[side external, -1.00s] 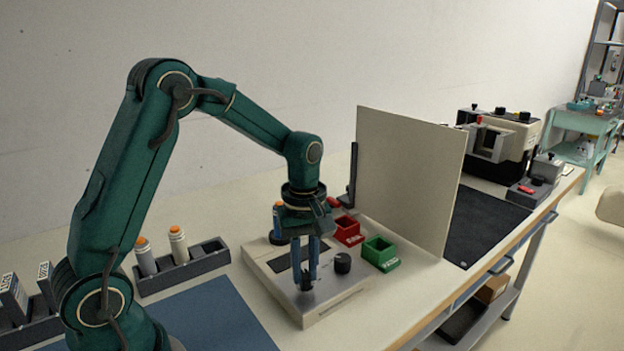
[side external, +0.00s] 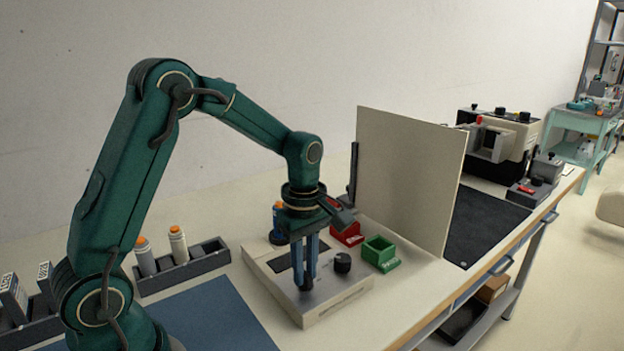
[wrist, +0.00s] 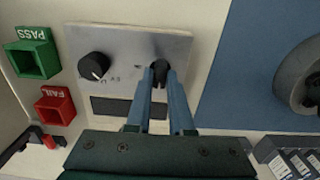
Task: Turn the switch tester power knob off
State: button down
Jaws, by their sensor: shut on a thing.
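The switch tester (side external: 335,300) is a flat, pale box with a grey top plate, a dark display window and two black knobs. It also shows in the wrist view (wrist: 125,40). My gripper (side external: 304,284) points straight down over the tester. In the wrist view its two blue fingers (wrist: 160,78) are shut on one black knob (wrist: 160,66), which shows between the tips. The other black knob (side external: 342,262) stands free beside it, with a white pointer line in the wrist view (wrist: 94,66). The markings around the gripped knob are too small to read.
A green PASS bin (side external: 380,250) and a red FAIL bin (side external: 346,232) stand beyond the tester. A tall beige panel (side external: 408,180) rises behind them. A rack with orange-capped bottles (side external: 205,260) is at left. A blue mat (side external: 205,315) lies in front.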

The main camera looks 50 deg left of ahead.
jog(key=shift+r, duration=0.1)
jog(key=c, duration=0.8)
grip_release()
jog(key=shift+r, duration=2.55)
